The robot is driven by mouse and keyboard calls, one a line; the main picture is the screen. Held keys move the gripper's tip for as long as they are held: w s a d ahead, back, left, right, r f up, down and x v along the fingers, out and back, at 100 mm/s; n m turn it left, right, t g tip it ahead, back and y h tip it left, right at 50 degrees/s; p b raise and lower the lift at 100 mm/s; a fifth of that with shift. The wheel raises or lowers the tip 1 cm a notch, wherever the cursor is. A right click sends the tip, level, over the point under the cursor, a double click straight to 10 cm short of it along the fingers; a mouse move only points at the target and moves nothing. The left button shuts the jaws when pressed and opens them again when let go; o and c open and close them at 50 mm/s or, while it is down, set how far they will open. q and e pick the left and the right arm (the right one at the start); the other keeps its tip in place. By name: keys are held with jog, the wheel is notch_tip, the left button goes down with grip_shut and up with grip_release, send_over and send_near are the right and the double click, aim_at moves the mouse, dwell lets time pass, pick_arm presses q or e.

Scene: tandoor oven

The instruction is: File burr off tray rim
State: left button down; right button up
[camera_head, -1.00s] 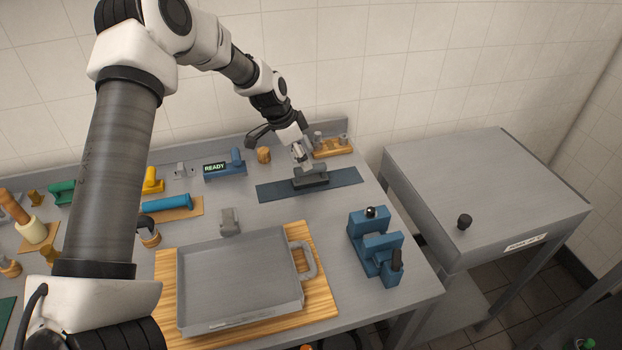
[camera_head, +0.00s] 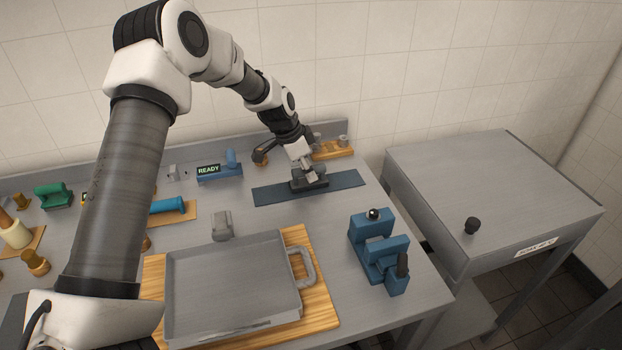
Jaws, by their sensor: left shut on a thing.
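The grey metal tray (camera_head: 230,285) with a loop handle on its right side lies flat on a striped wooden board at the front of the bench. A burr on its rim is too small to make out. My left gripper (camera_head: 308,174) is at the back right, pointing down, shut on the grey upper part of a dark block (camera_head: 312,187). The block rests on a long blue-grey mat (camera_head: 345,180). A blue-handled tool (camera_head: 167,206) lies on a small wooden board, partly hidden by my left arm. My right gripper is out of view.
A blue clamp-like fixture (camera_head: 378,250) stands right of the tray. A blue device reading READY (camera_head: 220,168) and a wooden rack (camera_head: 335,149) stand at the back. A small grey block (camera_head: 222,226) sits behind the tray. A grey cabinet (camera_head: 490,190) stands to the right.

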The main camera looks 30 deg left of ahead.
aim_at(313, 166)
pick_arm(q)
jog(key=shift+r+p, duration=1.3)
jog(key=shift+r, duration=0.7)
jog(key=shift+r, duration=0.1)
